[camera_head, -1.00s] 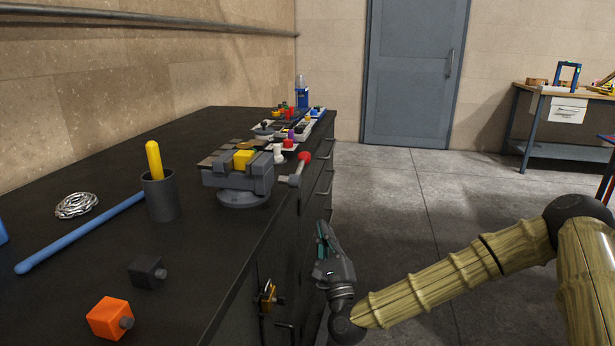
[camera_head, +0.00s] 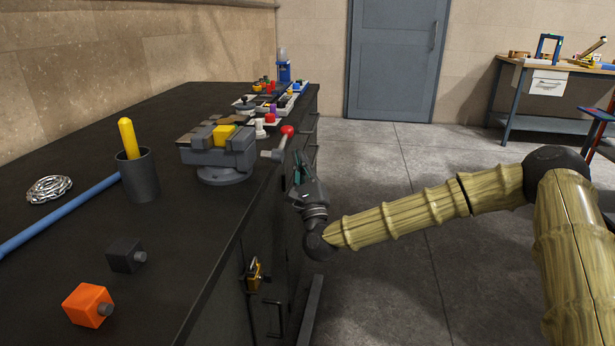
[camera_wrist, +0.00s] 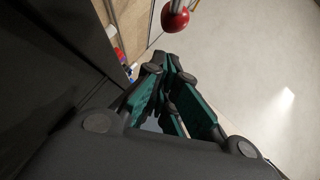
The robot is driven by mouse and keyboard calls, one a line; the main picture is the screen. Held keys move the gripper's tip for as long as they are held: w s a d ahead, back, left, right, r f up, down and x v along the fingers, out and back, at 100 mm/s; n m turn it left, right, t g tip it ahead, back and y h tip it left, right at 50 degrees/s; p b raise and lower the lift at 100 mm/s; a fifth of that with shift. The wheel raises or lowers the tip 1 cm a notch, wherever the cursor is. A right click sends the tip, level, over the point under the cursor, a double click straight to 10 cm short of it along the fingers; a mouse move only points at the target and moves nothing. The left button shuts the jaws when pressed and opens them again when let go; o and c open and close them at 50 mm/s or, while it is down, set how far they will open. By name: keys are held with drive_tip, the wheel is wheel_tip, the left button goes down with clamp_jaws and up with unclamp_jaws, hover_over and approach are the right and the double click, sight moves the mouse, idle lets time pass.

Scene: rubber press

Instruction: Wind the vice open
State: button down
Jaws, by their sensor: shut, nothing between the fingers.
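The grey vice (camera_head: 216,152) stands on the black bench near its right edge, with a yellow block (camera_head: 224,134) at its jaws. Its handle (camera_head: 277,150) sticks out to the right past the bench edge and ends in a red knob (camera_head: 287,131). The red knob also shows at the top of the wrist view (camera_wrist: 175,16), apart from the fingers. My gripper (camera_head: 300,163) is beside the bench's front, below and slightly right of the knob, pointing up. Its fingers (camera_wrist: 167,75) are shut and empty.
On the black bench (camera_head: 190,255) stand a dark cup (camera_head: 139,176) with a yellow-handled tool, a blue bar (camera_head: 60,217), a chain, and black and orange blocks. A brass padlock (camera_head: 254,273) hangs on the cabinet front. The floor to the right is open.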

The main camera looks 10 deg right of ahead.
sight(283, 144)
drive_tip(key=shift+w+a+r, duration=0.15)
drive_tip(key=shift+a+r, duration=0.15)
drive_tip(key=shift+r, duration=0.3)
drive_tip(key=shift+w+a+r, duration=0.1)
drive_tip(key=shift+a+r, duration=0.15)
drive_tip(key=shift+r, duration=0.35)
drive_tip(key=shift+b, duration=0.4)
drive_tip(key=shift+r+n+t+b, duration=0.25)
drive_tip(key=shift+n+t+b, duration=0.05)
drive_tip(key=shift+t, duration=0.1)
